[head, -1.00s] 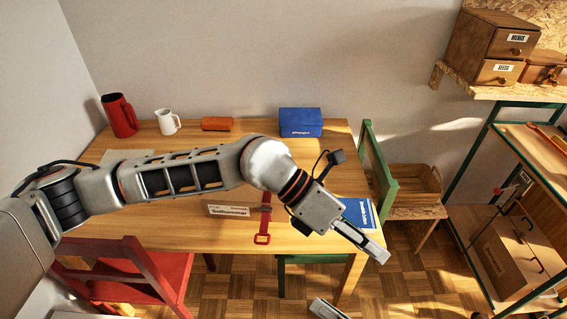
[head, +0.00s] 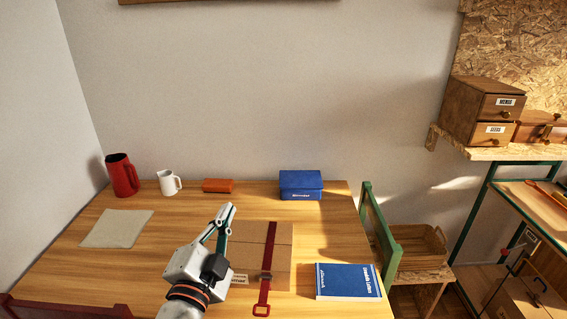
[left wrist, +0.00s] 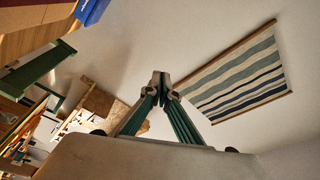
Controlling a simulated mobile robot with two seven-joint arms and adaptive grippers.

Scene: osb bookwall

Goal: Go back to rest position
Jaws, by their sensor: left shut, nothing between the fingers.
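My left gripper (head: 228,211) is shut and empty, in front of the wooden table (head: 160,265) in the head view, its fingers pointing up and away. Its closed fingertips (left wrist: 160,80) also show in the left wrist view, with the wall beyond them. A cardboard parcel (head: 282,243) with a dark red strap (head: 268,255) lies beside the gripper on the table, partly hidden by it. My right gripper is not in view.
On the table are a red jug (head: 122,176), a white mug (head: 169,183), an orange box (head: 217,186), a blue box (head: 301,185), a blue book (head: 347,281) and a grey cloth (head: 117,229). A green chair (head: 380,240) stands at the right. A striped hanging (left wrist: 238,75) is on the wall.

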